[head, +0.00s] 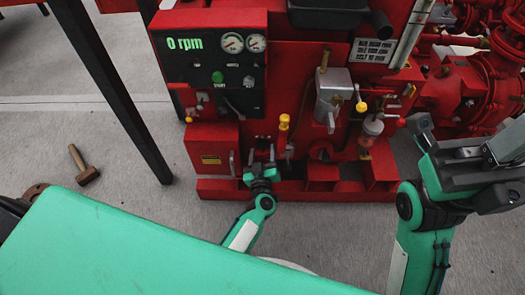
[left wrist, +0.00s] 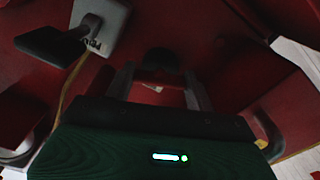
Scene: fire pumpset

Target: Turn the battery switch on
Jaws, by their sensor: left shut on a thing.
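My left gripper (head: 270,160) is low at the front of the red pumpset (head: 340,60), right of a small red box. Its jaws are shut on a small part there, which seems to be the battery switch. In the left wrist view, the left gripper (left wrist: 158,95) has its two fingers either side of this dim red part, with a dark round shape (left wrist: 160,60) just beyond. The switch's position cannot be read; it is hidden by the gripper in the head view. My right gripper (head: 480,160) is at the right, away from the switch; its jaws are unclear.
A black control panel (head: 213,62) reads 0 rpm, with two gauges. The red box (head: 212,150) is left of the left gripper; a yellow-topped part (head: 284,122) stands above it. A grey-plated lever (left wrist: 98,25) shows in the left wrist view. A hammer (head: 83,165) lies on the floor.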

